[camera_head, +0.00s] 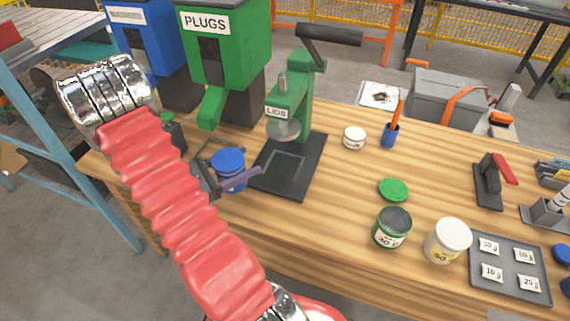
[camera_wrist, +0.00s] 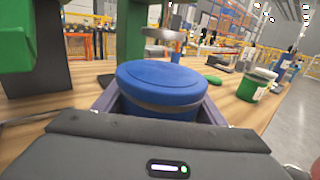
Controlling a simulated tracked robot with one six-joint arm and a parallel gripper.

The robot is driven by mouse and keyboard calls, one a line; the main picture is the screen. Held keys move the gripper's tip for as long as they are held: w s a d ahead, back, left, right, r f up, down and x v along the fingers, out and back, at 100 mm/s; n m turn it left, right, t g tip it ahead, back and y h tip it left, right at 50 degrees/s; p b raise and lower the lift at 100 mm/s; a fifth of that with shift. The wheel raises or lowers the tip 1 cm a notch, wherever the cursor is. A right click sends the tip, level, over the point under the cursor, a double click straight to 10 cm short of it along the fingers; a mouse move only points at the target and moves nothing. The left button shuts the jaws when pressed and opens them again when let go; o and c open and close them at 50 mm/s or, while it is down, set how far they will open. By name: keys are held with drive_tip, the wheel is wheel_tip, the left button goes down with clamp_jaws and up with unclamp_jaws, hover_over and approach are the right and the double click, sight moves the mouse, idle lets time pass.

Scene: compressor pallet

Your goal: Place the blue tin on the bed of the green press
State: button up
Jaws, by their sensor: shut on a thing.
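The blue tin (camera_head: 230,163) has a round blue lid and is at the left of the press bed in the head view. My gripper (camera_head: 236,178) is shut on it, with a finger on each side. The tin (camera_wrist: 162,88) also shows upright between the fingers in the wrist view. The green press (camera_head: 290,98), labelled LIDS, stands on the bench behind and to the right of the tin. Its dark bed (camera_head: 290,168) is bare and the tin is beside its left edge. I cannot tell how high the tin is above the bench.
A green PLUGS dispenser (camera_head: 225,50) and a blue dispenser (camera_head: 150,35) stand behind my gripper. To the right are a green lid (camera_head: 393,190), a green-labelled tin (camera_head: 391,228), a white-lidded jar (camera_head: 448,240) and a grey tray (camera_head: 510,268). The wooden bench before the press is clear.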

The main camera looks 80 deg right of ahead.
hover_over(289, 167)
drive_tip(key=d, duration=0.2)
drive_tip(key=shift+s, duration=0.15)
idle(0.5)
drive_tip(key=shift+s+d+f, duration=0.2)
drive_tip(key=shift+f, duration=0.7)
drive_tip(key=shift+s+d+f, duration=0.15)
drive_tip(key=shift+f, duration=0.7)
drive_tip(key=shift+f, duration=0.1)
drive_tip(key=o, duration=1.8)
